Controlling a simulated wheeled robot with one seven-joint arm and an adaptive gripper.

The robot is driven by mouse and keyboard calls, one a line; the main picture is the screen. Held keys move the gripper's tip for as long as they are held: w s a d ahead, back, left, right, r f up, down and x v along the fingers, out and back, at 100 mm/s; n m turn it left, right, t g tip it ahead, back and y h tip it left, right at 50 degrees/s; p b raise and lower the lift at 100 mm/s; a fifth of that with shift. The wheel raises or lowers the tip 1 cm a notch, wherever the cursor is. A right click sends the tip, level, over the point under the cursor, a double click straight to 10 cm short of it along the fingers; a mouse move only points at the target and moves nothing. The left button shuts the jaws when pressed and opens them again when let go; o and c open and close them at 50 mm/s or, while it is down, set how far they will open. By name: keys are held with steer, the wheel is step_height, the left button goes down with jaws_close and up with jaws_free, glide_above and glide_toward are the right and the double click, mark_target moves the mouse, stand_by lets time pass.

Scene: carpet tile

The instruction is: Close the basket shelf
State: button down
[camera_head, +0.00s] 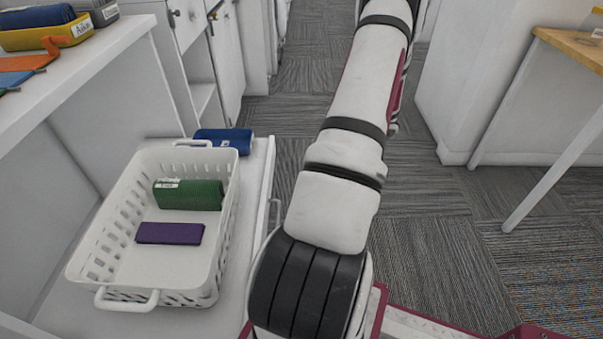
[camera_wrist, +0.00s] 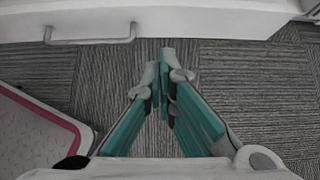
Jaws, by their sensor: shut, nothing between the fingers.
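The basket shelf (camera_head: 259,180) is a white pull-out shelf on the left in the head view, drawn out from the white cabinet. A white basket (camera_head: 225,235) stands on it, holding a green item (camera_head: 190,196) and a purple item (camera_head: 170,233). In the wrist view, a white front with a grey bar handle (camera_wrist: 92,40) crosses the top; it seems to be the shelf's front. My gripper (camera_wrist: 159,68) is shut and empty over the carpet, apart from this front, with its fingertips toward it and right of the handle. The head view does not show my gripper.
A blue item (camera_head: 224,140) lies behind the basket. A white counter (camera_head: 75,75) with coloured pouches is at the left. A white cabinet and a wood-topped table (camera_head: 575,47) stand at the right. Grey carpet (camera_head: 450,225) is open between them.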

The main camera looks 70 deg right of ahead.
mark_target(269, 187)
steer(key=shift+w+a+r+b+x, duration=0.1)
steer(key=shift+w+r+b+x, duration=0.4)
steer(key=shift+x, duration=1.4)
steer(key=shift+w+a+r+b+x, duration=0.15)
steer(key=shift+b+x, duration=0.7)
steer(key=shift+x, duration=1.05)
steer(key=shift+w+a+r+b+x, duration=0.15)
steer(key=shift+r+b+x, duration=0.4)
steer(key=shift+x, duration=1.35)
steer(key=shift+f, duration=0.15)
steer(key=shift+w, duration=0.1)
